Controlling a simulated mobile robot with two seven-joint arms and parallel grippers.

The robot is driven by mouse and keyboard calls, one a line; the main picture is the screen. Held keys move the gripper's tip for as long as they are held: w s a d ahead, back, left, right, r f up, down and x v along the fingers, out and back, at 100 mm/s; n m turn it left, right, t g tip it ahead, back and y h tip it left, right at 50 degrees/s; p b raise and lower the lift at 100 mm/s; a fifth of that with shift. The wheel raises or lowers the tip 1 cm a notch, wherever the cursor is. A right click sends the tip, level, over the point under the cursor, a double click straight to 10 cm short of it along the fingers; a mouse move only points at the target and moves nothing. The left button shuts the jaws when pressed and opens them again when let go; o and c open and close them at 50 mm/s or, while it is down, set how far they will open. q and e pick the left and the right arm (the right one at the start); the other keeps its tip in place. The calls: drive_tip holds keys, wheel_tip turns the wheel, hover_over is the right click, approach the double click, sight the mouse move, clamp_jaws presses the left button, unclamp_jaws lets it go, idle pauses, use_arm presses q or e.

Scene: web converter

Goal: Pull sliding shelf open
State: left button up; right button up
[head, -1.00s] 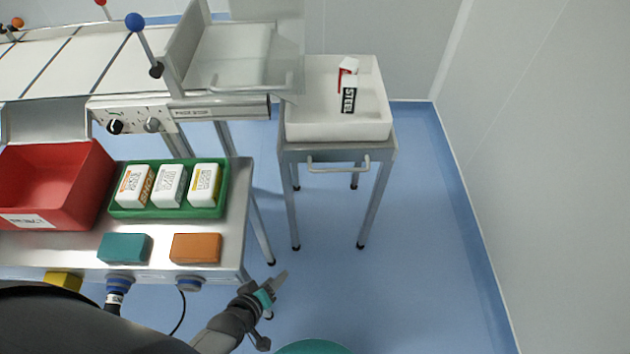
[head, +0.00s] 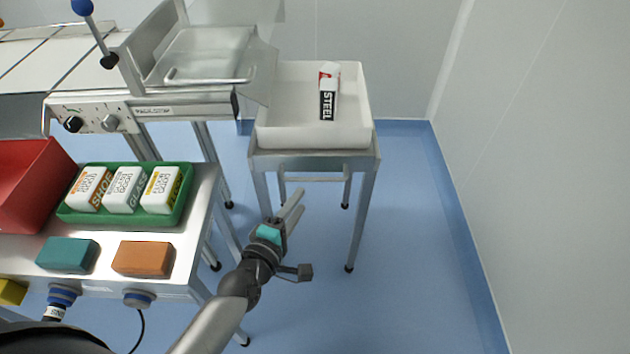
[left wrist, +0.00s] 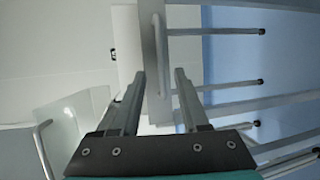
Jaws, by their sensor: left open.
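A metal stand (head: 362,172) holds a deep white tray (head: 315,138) to the right of the machine. A thin horizontal bar, which looks like its pull handle (head: 318,180), runs below its front edge. My left gripper (head: 298,202) is open and empty in front of the stand, just below the handle in the picture. In the left wrist view the open left gripper (left wrist: 161,76) points at the stand's front edge; a handle-like bar (left wrist: 158,50) shows ahead between the fingertips. I cannot tell whether they touch. My right gripper is out of view.
A white and red box marked STEEL (head: 328,92) lies in the white tray. A metal bench (head: 205,215) with a green tray (head: 125,217) of boxes stands at left. A machine tray (head: 215,60) with its own handle is near the stand. Blue floor is free at right.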

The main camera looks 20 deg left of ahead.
sight(315, 178)
use_arm(q)
drive_tip(key=shift+b+x, duration=1.6)
drive_tip(key=shift+x, duration=3.4)
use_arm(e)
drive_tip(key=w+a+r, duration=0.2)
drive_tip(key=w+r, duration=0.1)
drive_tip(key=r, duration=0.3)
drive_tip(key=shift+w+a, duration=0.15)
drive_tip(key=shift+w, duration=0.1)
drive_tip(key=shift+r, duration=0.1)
use_arm(q)
clamp_jaws()
